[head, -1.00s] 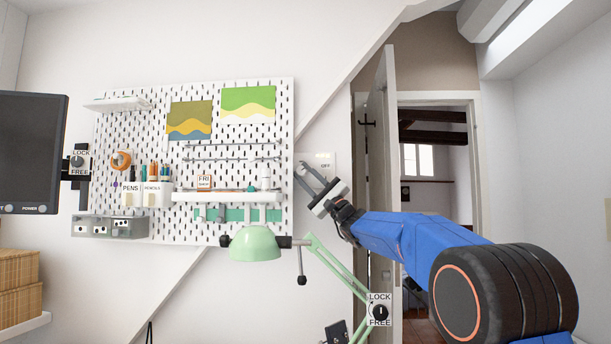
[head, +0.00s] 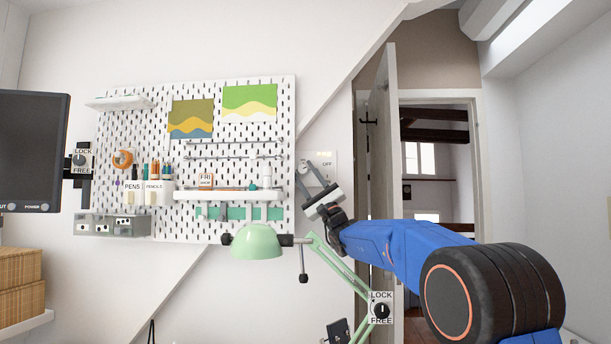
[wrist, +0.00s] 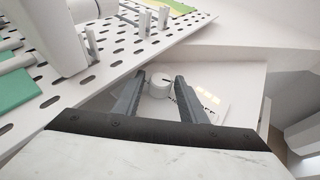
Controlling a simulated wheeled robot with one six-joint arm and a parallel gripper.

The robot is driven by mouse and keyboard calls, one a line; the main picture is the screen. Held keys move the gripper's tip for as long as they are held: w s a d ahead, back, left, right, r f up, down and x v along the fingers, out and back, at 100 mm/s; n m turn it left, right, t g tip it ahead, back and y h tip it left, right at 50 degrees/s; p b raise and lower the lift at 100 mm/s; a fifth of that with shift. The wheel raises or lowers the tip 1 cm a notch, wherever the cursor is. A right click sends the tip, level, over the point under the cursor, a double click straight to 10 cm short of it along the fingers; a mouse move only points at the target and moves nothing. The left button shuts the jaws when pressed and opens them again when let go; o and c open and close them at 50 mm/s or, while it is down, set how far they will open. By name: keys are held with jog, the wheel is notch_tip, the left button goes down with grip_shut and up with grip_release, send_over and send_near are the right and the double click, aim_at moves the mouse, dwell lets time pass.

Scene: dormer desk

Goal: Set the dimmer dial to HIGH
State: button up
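The dimmer dial (wrist: 159,87) is a small white round knob on a pale wall plate (head: 328,176), just right of the pegboard. The dial's pointer and setting are not readable.
The white pegboard (head: 230,150) with shelf and cups is close on the left. A green desk lamp (head: 257,242) stands below my gripper. A LOCK/FREE knob (head: 381,309) is at lower right. An open door (head: 382,150) stands right of the plate.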

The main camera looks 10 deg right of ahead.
jog(key=shift+o, duration=0.3)
jog(key=v, duration=1.2)
jog(key=shift+r+g, duration=0.1)
jog(key=shift+g, duration=0.2)
jog(key=s+d+r+n+g+h, duration=0.3)
jog(key=s+d+r+g+h, duration=0.15)
jog(key=s+r+h, duration=0.45)
jog(key=shift+y, duration=0.8)
jog(key=x, duration=0.5)
jog(key=a+f+x, duration=0.1)
jog(key=x, duration=1.1)
jog(key=shift+s+a+f, duration=0.15)
jog(key=shift+s, duration=0.05)
jog(key=shift+c, duration=0.3)
jog(key=shift+g, duration=0.25)
jog(key=c, duration=1)
